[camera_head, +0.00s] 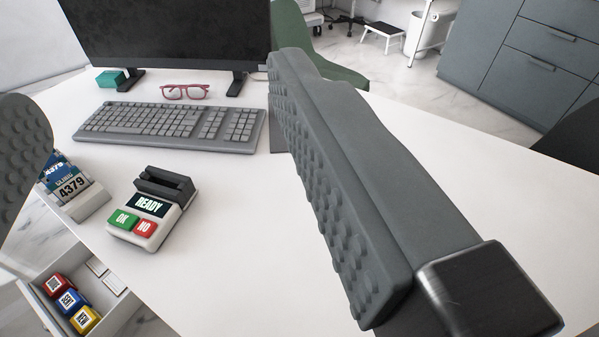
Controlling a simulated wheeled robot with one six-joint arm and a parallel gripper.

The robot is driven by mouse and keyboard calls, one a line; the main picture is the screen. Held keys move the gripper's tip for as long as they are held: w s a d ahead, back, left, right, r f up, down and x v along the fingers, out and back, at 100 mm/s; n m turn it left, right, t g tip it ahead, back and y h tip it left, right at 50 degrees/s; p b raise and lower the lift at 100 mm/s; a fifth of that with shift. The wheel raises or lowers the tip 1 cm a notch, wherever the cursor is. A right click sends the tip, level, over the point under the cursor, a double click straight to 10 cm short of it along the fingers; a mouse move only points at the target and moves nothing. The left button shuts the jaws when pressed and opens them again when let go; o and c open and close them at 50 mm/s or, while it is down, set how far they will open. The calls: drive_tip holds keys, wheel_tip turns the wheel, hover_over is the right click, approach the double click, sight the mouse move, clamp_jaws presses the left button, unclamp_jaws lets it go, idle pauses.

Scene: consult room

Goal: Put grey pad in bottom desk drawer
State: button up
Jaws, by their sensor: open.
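My gripper (158,105) is open above the desk, with one studded grey finger large at the right and the other cut off at the left edge. Nothing is between the fingers. A grey flat edge (279,142) shows just right of the keyboard, mostly hidden behind the right finger; it may be the grey pad, but I cannot tell for sure. An open white desk drawer (128,308) is at the lower left, below the desk top. It holds red, blue and yellow blocks and small white items. I cannot tell if it is the bottom drawer.
A green chair (320,60) stands behind.

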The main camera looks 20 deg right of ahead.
drive_tip(key=w+d+f+n+g, duration=0.4)
drive_tip(key=w+d+f+g, duration=0.3)
drive_tip(key=w+d+g, duration=0.3)
drive_tip(key=w+d+f+n+g, duration=0.5)
drive_tip(key=w+d+f+g, duration=0.3)
drive_tip(key=w, duration=0.5)
drive_tip(key=shift+t, duration=0.3)
drive_tip(key=f, duration=1)
drive_tip(key=shift+s+d+f, duration=0.2)
drive_tip(key=shift+d+f, duration=0.1)
drive_tip(key=shift+d, duration=0.1)
drive_tip(key=shift+w+d+f, duration=0.1)
drive_tip(key=shift+f, duration=1.2)
drive_tip(key=shift+w+d+f, duration=0.1)
drive_tip(key=shift+f, duration=1.2)
drive_tip(key=shift+c, duration=0.2)
drive_tip(key=c, duration=1.1)
